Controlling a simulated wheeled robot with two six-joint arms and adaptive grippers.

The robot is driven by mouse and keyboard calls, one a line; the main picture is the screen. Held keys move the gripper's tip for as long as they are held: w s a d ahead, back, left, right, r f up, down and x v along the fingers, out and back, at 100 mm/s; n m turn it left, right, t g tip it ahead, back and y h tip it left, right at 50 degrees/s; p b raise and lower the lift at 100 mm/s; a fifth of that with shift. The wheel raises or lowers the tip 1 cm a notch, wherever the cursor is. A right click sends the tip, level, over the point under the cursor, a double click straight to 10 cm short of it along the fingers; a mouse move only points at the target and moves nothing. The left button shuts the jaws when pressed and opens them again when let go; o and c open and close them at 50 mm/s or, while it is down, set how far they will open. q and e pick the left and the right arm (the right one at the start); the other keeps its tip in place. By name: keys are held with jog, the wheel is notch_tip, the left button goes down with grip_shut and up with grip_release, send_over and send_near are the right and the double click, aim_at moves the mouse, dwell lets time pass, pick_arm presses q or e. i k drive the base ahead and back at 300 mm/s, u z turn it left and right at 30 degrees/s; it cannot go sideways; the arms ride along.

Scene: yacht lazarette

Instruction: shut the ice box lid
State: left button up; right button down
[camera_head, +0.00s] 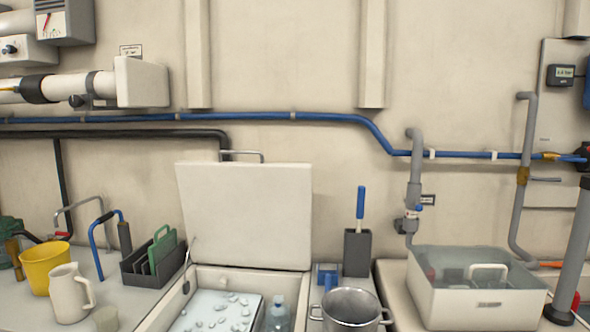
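The ice box lid (245,215) is a white slab standing open, leaning back slightly towards the wall. It has a metal handle (241,153) at its top edge. The ice box (211,276) below it is open at the top and runs out of the bottom of the view. Inside are a pale tray of ice (215,312) and a clear bottle (277,314). A thin stay shows at the lid's lower left corner. Neither of my grippers is in view.
To the left are a yellow bucket (46,266), a white jug (69,293) and a dark rack (153,264). Pipes run along the wall behind.

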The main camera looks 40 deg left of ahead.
aim_at(243, 214)
jog(key=z, duration=0.05)
jog(key=i, duration=0.95)
jog(key=u, duration=2.35)
